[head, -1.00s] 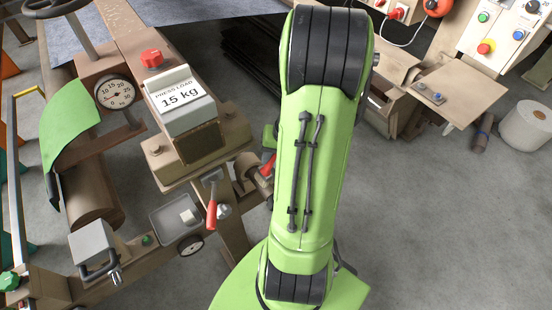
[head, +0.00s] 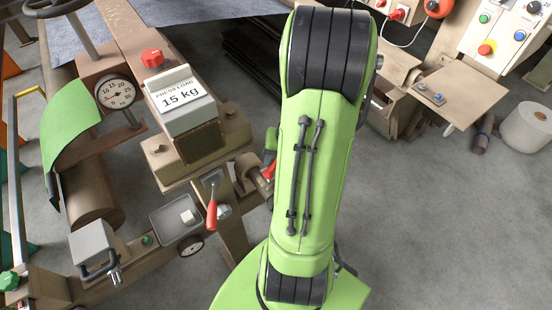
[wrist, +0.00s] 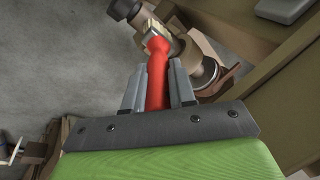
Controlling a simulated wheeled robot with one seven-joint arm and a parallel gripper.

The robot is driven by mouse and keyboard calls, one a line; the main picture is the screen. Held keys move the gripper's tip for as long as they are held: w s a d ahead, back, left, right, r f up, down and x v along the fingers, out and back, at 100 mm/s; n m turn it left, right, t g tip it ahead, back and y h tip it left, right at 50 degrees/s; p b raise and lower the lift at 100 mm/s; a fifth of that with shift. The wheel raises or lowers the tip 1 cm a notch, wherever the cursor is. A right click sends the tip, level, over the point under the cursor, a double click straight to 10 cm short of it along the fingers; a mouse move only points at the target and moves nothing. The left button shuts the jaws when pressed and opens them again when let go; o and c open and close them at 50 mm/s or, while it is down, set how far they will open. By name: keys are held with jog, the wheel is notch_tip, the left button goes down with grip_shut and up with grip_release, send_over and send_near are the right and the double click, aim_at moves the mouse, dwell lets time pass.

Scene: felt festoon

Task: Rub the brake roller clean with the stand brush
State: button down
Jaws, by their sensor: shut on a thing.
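My gripper (wrist: 157,80) is shut on the red handle of the brush (wrist: 157,62) in the wrist view. The brush's pale, brass-coloured head (wrist: 152,30) lies over or against a brown cylinder, which looks like the brake roller (wrist: 188,58). I cannot tell whether they touch. In the head view, part of the red handle (head: 268,171) shows beside the brown roller (head: 250,168), at the left edge of my green arm. My arm hides most of the gripper there.
A press block labelled 15 kg (head: 184,105) stands left of the arm. A red-handled lever (head: 212,214) and a grey tray (head: 174,221) are below it. A white roll (head: 526,127) stands at right. Grey floor lies open at lower right.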

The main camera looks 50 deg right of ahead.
notch_tip(320, 180, up, 7)
jog(key=p, duration=0.6)
jog(key=shift+r, duration=0.15)
jog(key=shift+w+f+b, duration=0.1)
jog(key=shift+f+b, duration=0.2)
jog(key=shift+b, duration=0.1)
jog(key=w+b, duration=0.1)
jog(key=b, duration=0.2)
jog(key=w+d+f+b, duration=0.1)
jog(key=b, duration=0.2)
jog(key=shift+w+d+f, duration=0.1)
jog(key=shift+w+f, duration=0.1)
jog(key=shift+w, duration=0.2)
